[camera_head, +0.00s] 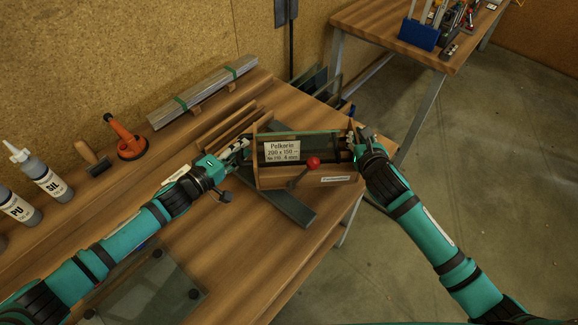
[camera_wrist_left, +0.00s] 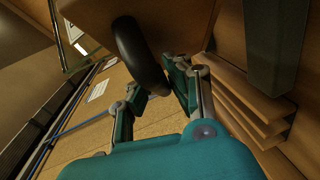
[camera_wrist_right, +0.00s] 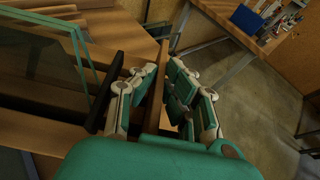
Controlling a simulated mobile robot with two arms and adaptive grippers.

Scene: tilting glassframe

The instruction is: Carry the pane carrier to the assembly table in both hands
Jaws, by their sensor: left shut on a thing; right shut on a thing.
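The pane carrier (camera_head: 315,183) is a wooden box with upright glass panes, a "Pelkerin 200 x 150" label and a red knob on its front. It is at the right end of the wooden workbench; I cannot tell whether it touches the top. My left gripper (camera_head: 240,150) is shut at its left end, by a black handle loop (camera_wrist_left: 140,52) in the left wrist view. My right gripper (camera_head: 358,140) is shut at its right end, with a wooden end wall (camera_wrist_right: 156,95) between the fingers in the right wrist view. A second wooden table (camera_head: 395,22) stands at the back right.
A dark flat bar (camera_head: 290,208) lies diagonally by the carrier. On the workbench (camera_head: 235,245) are metal strips (camera_head: 205,92), an orange suction tool (camera_head: 125,137), bottles (camera_head: 48,180) and a glass sheet (camera_head: 150,285). A blue tool holder (camera_head: 418,35) occupies the second table. Floor at right (camera_head: 490,190) is clear.

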